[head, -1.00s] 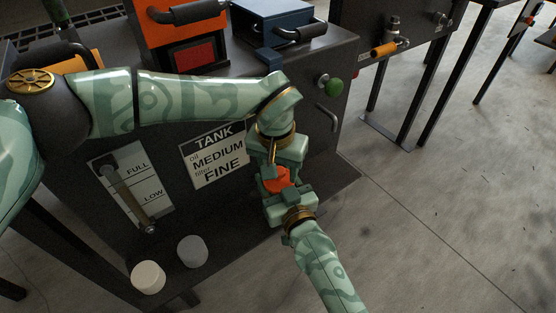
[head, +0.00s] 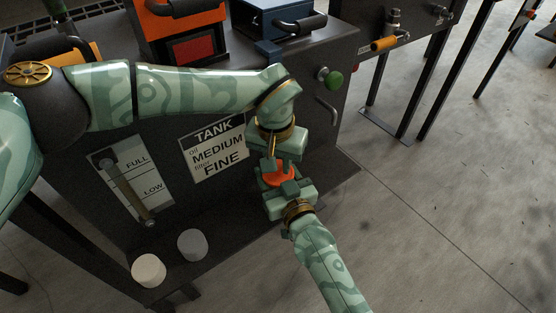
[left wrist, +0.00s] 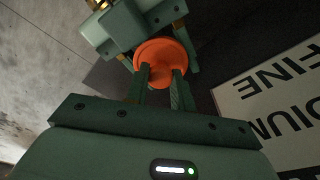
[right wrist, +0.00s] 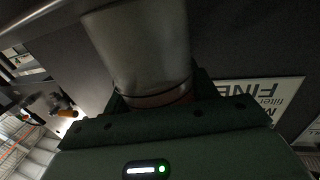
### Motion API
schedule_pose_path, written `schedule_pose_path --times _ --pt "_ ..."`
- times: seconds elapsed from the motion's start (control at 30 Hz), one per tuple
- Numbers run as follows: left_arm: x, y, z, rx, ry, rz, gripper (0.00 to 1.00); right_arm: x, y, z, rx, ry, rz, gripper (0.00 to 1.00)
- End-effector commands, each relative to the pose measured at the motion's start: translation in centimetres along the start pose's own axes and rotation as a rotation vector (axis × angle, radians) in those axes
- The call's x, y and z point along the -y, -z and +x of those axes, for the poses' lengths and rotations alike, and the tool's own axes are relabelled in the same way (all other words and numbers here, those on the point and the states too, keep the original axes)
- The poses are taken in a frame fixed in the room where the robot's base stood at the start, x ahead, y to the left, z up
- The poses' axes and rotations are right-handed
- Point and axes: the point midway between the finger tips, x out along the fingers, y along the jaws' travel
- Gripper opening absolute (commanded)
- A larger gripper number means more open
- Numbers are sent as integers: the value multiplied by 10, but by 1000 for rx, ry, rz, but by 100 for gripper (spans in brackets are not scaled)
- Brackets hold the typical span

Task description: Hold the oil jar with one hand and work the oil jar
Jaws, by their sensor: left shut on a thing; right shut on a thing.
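The oil jar shows as an orange round part (head: 277,178) between my two grippers in the head view. In the left wrist view it is an orange disc (left wrist: 154,52), with my left gripper's fingers (left wrist: 161,84) closed on its near, narrower part. My left gripper (head: 276,164) reaches it from above. My right gripper (head: 280,190) is shut on the jar from below. In the right wrist view a grey cylinder (right wrist: 140,45) with a reddish-brown band fills the space between the fingers. The jar's contents are not visible.
Behind is a dark machine with a tank sign (head: 215,155) and a full/low gauge (head: 130,188). A white cylinder (head: 148,270) and a grey cylinder (head: 192,245) stand on its lower shelf. The floor at right is clear.

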Motion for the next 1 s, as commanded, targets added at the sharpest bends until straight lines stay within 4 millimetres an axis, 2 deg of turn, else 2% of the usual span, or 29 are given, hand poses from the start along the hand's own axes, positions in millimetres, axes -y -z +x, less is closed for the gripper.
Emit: schedule_pose_path --times 1.0 --pt "0 3 -22 0 0 0 0 0 -1 0 1 0 -1 17"
